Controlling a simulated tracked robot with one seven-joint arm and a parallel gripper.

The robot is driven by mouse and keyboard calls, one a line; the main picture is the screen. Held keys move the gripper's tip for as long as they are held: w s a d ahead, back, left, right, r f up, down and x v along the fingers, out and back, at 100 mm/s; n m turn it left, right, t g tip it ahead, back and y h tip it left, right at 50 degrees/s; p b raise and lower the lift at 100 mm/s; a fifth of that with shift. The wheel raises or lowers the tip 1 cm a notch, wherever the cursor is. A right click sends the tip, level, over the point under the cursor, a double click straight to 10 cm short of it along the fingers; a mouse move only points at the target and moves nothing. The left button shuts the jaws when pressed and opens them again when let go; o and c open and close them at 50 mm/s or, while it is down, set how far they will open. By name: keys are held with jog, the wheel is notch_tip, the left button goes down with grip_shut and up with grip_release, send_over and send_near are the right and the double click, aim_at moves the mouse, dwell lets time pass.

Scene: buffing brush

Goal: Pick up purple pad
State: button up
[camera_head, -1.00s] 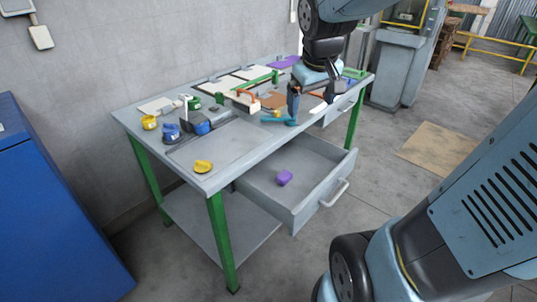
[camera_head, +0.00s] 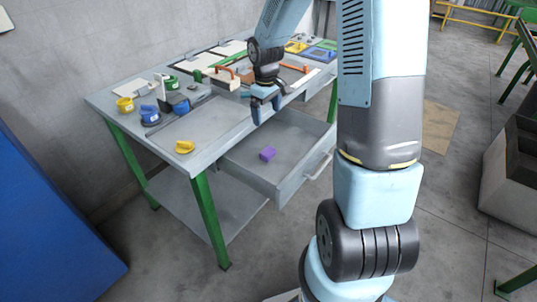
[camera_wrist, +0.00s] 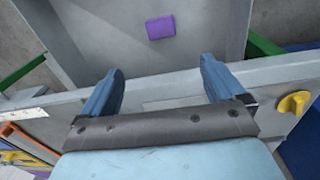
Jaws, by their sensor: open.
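A small purple pad (camera_head: 267,154) lies on the floor of the open grey drawer (camera_head: 247,171). In the wrist view the purple pad (camera_wrist: 160,27) is near the top centre, beyond my fingertips. My gripper (camera_head: 264,112) is above the table's front edge at the drawer, higher than the pad and apart from it. In the wrist view its two blue fingers (camera_wrist: 158,82) are spread wide with nothing between them.
The grey workbench with green legs (camera_head: 203,215) carries a yellow knob-like piece (camera_head: 184,147), a blue container (camera_head: 150,116), a yellow container (camera_head: 125,104) and several tools. The drawer has raised walls and a front handle (camera_head: 318,166). Otherwise its floor looks clear.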

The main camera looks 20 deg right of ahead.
notch_tip(320, 180, down, 3)
send_over(268, 151)
jog(key=f, duration=0.5)
jog(key=w+f, duration=0.1)
jog(key=f, duration=0.2)
jog(key=shift+a+f, duration=0.1)
jog(key=shift+a, duration=0.3)
jog(key=shift+s+d+f, duration=0.15)
jog(key=shift+f, duration=0.6)
jog(key=shift+s+d+f, duration=0.1)
jog(key=shift+s+f, duration=0.05)
jog(key=shift+f, duration=0.65)
jog(key=shift+s+d+f, duration=0.15)
jog(key=shift+f, duration=1.25)
jog(key=c, duration=1.2)
